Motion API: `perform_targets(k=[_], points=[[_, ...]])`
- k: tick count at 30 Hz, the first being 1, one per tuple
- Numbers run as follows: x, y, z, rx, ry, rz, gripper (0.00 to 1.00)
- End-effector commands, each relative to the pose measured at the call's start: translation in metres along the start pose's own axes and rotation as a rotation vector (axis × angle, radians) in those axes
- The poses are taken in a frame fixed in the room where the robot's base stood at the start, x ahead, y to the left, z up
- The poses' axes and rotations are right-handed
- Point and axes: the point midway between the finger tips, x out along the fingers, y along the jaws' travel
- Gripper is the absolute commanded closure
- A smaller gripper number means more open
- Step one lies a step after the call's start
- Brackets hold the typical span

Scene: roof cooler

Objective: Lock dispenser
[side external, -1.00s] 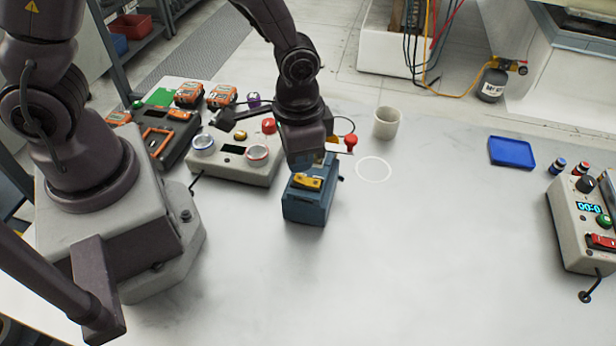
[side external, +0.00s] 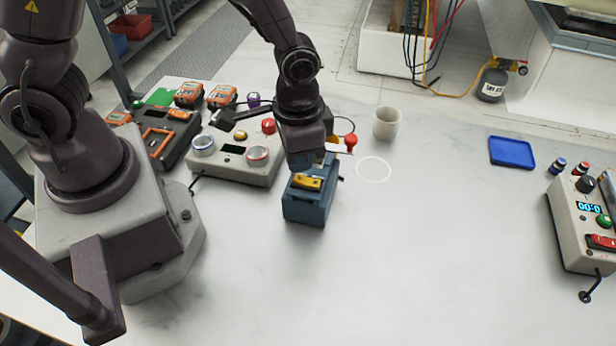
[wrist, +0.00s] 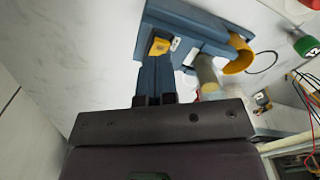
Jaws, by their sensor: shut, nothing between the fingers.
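The dispenser looks to be the blue box (side external: 307,205) standing on the table in the middle of the side view, with a yellow lever (side external: 308,183) on its near upper side. In the wrist view its blue body (wrist: 188,20) is at the top, with a yellow part (wrist: 159,46) and a small white plate beside it. My gripper (wrist: 157,75) is shut and empty, its fingers together close to the yellow part. Whether they touch it I cannot tell. In the side view my wrist covers the back of the dispenser and the fingertips are mostly hidden.
A grey control box (side external: 233,165) with knobs stands close on the left. A red knob (side external: 351,140) and a white cup (side external: 386,123) are behind on the right. A blue tray (side external: 511,152) and a timer box (side external: 581,225) are farther right. The table in front is clear.

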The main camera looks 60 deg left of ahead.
Motion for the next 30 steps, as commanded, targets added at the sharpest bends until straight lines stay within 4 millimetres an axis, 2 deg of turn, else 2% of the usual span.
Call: perform_targets(k=[30], points=[[0.013,0.0,0.0,0.0,-0.001,0.0,1.0]])
